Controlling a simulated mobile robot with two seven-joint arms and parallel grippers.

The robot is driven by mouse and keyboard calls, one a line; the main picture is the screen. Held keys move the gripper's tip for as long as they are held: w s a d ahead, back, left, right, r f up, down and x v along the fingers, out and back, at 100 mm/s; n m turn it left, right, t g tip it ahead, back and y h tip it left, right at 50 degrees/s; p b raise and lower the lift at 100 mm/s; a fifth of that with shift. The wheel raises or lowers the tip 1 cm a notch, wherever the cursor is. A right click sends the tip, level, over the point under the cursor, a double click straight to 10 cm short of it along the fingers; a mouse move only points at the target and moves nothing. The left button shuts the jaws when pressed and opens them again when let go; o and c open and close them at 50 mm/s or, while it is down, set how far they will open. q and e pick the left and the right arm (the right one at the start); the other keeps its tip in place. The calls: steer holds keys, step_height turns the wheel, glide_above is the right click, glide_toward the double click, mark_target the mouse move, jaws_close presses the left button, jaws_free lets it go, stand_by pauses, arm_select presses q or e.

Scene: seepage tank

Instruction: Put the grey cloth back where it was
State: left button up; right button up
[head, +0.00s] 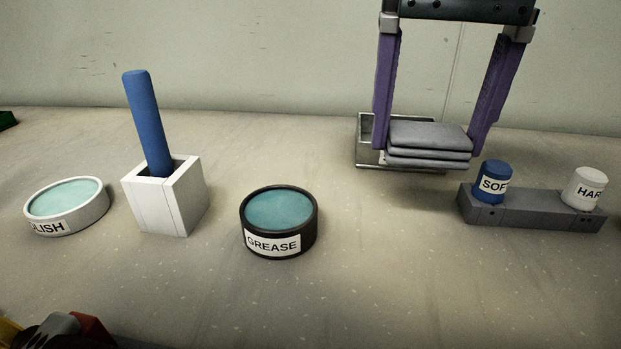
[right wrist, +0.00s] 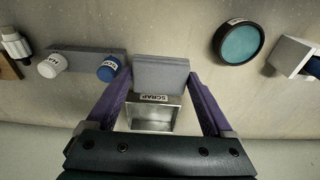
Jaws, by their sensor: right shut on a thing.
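The grey cloth (head: 430,135), folded in layers, is between the purple fingers of my right gripper (head: 428,140), which is shut on it. It appears held a little above the table, in front of a metal tray (head: 366,127) and partly hiding it. In the right wrist view, the cloth (right wrist: 162,74) lies between the fingertips, and the tray (right wrist: 152,119) shows a SCRAP label beside it. I cannot tell whether cloth and tray touch.
A grey rack (head: 535,212) with a blue SOFT jar (head: 493,182) and a white HARD jar (head: 584,188) stands right. A GREASE tin (head: 279,221), a white holder (head: 165,198) with a blue rod (head: 148,122), and a polish tin (head: 67,205) stand left. The front middle table is clear.

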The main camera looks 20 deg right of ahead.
mark_target(430, 134)
step_height(430, 134, down, 8)
steer(key=b, duration=0.4)
steer(key=shift+r, duration=0.2)
steer(key=shift+f+b, duration=0.15)
steer(key=shift+b, duration=0.15)
steer(key=o, duration=1.1)
steer(key=shift+c, duration=0.2)
steer(key=shift+r+p, duration=0.35)
steer(key=r+p, duration=0.2)
steer(key=r, duration=0.1)
steer(key=r+p, duration=0.3)
steer(key=r, duration=0.1)
steer(key=s+r+p, duration=0.1)
steer(key=r+p, duration=0.1)
steer(key=r, duration=0.2)
steer(key=shift+a+p, duration=0.4)
steer(key=shift+s+r, duration=0.1)
steer(key=shift+r, duration=0.2)
